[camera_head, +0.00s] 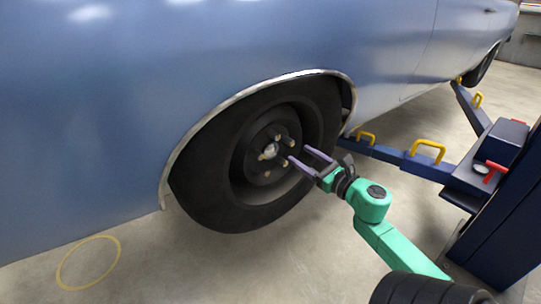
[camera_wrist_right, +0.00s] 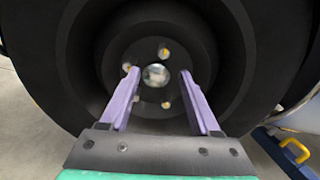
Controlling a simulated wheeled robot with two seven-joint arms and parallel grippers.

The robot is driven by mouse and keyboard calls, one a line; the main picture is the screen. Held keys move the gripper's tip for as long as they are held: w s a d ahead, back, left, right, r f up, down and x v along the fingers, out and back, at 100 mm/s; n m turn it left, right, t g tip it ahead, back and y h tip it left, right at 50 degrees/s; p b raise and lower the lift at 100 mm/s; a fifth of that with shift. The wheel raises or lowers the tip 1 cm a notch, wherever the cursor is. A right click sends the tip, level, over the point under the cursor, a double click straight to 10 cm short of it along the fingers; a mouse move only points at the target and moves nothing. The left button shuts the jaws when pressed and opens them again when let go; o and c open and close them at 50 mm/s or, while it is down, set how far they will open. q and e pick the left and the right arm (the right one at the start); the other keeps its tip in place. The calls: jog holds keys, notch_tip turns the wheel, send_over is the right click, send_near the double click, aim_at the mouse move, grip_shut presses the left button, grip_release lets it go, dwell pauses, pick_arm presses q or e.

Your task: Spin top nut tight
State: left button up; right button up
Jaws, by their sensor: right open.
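The dark wheel (camera_head: 222,205) sits in the wheel arch of a blue car. Its hub carries several small brass-coloured nuts or studs around a silver centre cap (camera_head: 270,150). The top nut (camera_head: 278,137) is at the upper part of the ring; in the right wrist view it shows as the topmost one (camera_wrist_right: 164,52), above the cap (camera_wrist_right: 155,74). My right gripper (camera_head: 298,154) is open, its two purple fingers pointing at the hub from the right. In the wrist view its fingertips (camera_wrist_right: 160,72) flank the cap, below the top nut. Contact cannot be told. My left gripper is not in view.
The blue car body (camera_head: 110,120) overhangs the wheel. A dark blue lift arm (camera_head: 400,158) with yellow handles and a lift post (camera_head: 505,225) stand at the right. A yellow ring (camera_head: 61,272) marks the floor at lower left.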

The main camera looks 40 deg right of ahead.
send_near(278, 137)
jog(key=w, duration=1.1)
jog(key=shift+d+f, duration=0.1)
jog(key=shift+d, duration=0.1)
jog(key=shift+w, duration=0.35)
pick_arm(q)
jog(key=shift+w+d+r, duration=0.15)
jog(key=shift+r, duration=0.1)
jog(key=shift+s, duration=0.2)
pick_arm(e)
jog(key=shift+a, duration=0.1)
grip_shut()
